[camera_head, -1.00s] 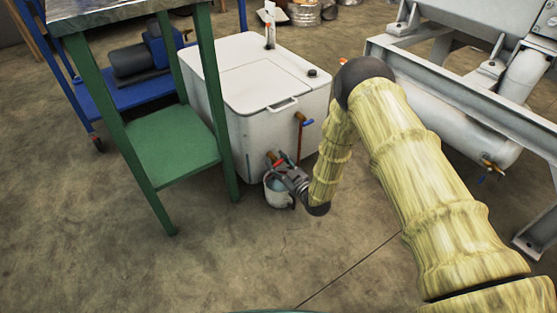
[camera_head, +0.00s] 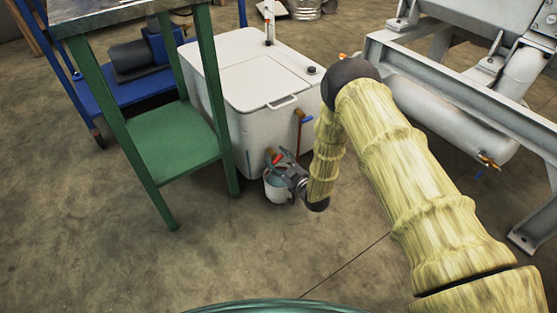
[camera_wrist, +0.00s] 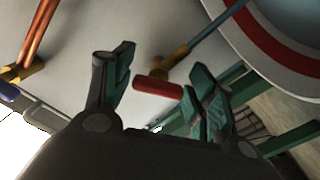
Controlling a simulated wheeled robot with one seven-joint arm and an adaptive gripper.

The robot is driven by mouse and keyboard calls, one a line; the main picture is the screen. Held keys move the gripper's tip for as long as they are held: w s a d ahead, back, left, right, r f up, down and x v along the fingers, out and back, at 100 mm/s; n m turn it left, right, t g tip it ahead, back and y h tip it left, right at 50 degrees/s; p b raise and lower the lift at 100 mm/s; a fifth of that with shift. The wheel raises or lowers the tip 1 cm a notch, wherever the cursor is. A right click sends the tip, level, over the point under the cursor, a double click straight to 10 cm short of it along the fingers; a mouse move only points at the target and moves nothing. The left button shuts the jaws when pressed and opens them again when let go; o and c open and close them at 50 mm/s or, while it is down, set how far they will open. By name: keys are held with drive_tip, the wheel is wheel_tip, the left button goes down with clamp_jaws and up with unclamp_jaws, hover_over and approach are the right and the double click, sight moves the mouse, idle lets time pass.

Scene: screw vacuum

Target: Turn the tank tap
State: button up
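The white tank (camera_head: 255,85) stands left of my arm. Its low tap has a red handle (camera_head: 279,158) and an orange-brown body, and sits on the tank's front face above a small white bucket (camera_head: 277,187). My gripper (camera_head: 284,167) is at this tap. In the wrist view my gripper (camera_wrist: 160,78) is open, with dark green finger pads. The red handle (camera_wrist: 158,87) and brass body (camera_wrist: 176,62) show between and just beyond the fingers; contact cannot be told. A thin blue line (camera_wrist: 222,20) runs from the tap toward the red-striped bucket (camera_wrist: 265,40).
A second tap with a blue handle (camera_head: 305,118) and an upright brown pipe is higher on the tank. A green table (camera_head: 172,140) stands left. A grey machine frame (camera_head: 460,85) stands right. The floor in front is clear.

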idle(0.3)
drive_tip(key=v, duration=1.2)
idle(0.3)
drive_tip(key=s+d+f+m+g+h+p, duration=0.35)
drive_tip(key=s+d, duration=0.25)
drive_tip(key=s, duration=0.3)
drive_tip(key=s+d+f+m+g+h+p, duration=0.25)
drive_tip(key=s+d+m+h, duration=0.25)
drive_tip(key=s, duration=0.5)
drive_tip(key=s+d+r+m+g+h+p, duration=0.1)
drive_tip(key=s+d+r+m+g, duration=0.15)
drive_tip(key=s, duration=0.55)
drive_tip(key=s+d+r+m+g+p, duration=0.1)
drive_tip(key=s+r+g, duration=0.15)
drive_tip(key=s, duration=0.55)
drive_tip(key=s+d+r+m+g+h+p, duration=0.15)
drive_tip(key=s+g, duration=0.25)
drive_tip(key=s, duration=0.4)
wheel_tip(320, 180, up, 37)
drive_tip(key=p, duration=3.6)
drive_tip(key=shift+f+p, duration=0.25)
drive_tip(key=shift+p, duration=0.1)
